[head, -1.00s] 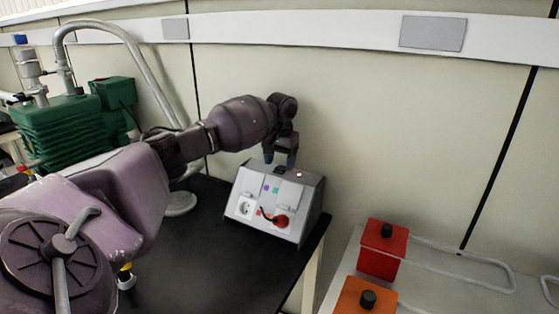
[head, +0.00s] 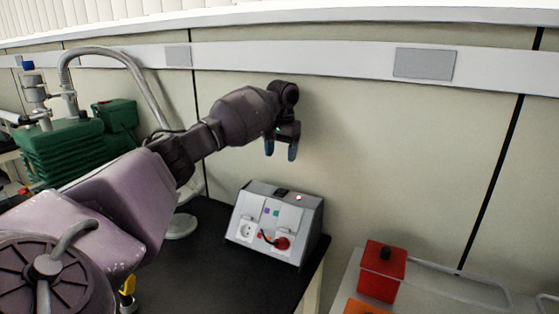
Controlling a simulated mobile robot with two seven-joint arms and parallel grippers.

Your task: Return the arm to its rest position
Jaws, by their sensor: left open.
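My left arm comes in from the left across the head view. Its gripper (head: 281,150) points down with two dark fingers apart and nothing between them. It hangs in the air above the grey control box (head: 308,220), clear of it. The box has white sockets, a red plug in the right one and a small lit red light on top. My right gripper does not show.
The box stands on a black table (head: 200,272). A green pump (head: 65,145) with a grey hose (head: 135,72) is at the left. A red block (head: 381,272) and an orange block (head: 362,307) are on a pale bench at the lower right. The wall is close behind.

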